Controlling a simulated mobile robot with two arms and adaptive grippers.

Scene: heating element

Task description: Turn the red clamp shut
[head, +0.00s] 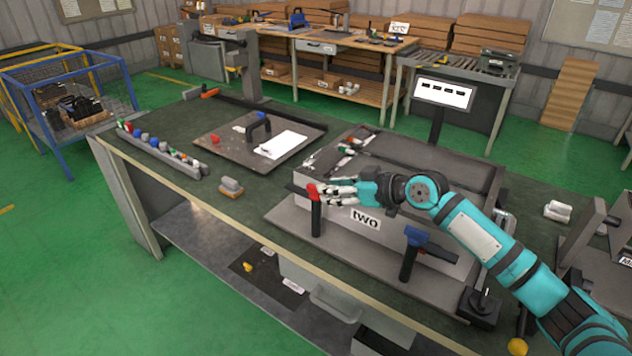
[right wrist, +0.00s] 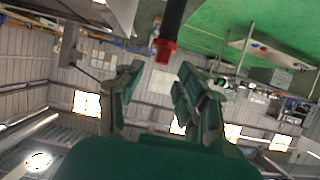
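The red clamp (head: 313,191) is at the near left corner of the box labelled "two" (head: 366,222), with its black handle (head: 316,218) hanging down. My right gripper (head: 338,192) reaches in from the right, its fingers pointing left at the red clamp's top. In the right wrist view, the right gripper (right wrist: 160,72) has its fingers spread, with nothing gripped. The red end of the clamp (right wrist: 164,50) shows between and just beyond the fingertips there. I cannot tell if a finger touches it. My left gripper is not in view.
A blue clamp (head: 413,238) with a black handle stands on the same fixture to the right. A plate with a black handle (head: 259,130) and a rack of coloured parts (head: 160,148) lie to the left. A small screen (head: 443,93) stands behind.

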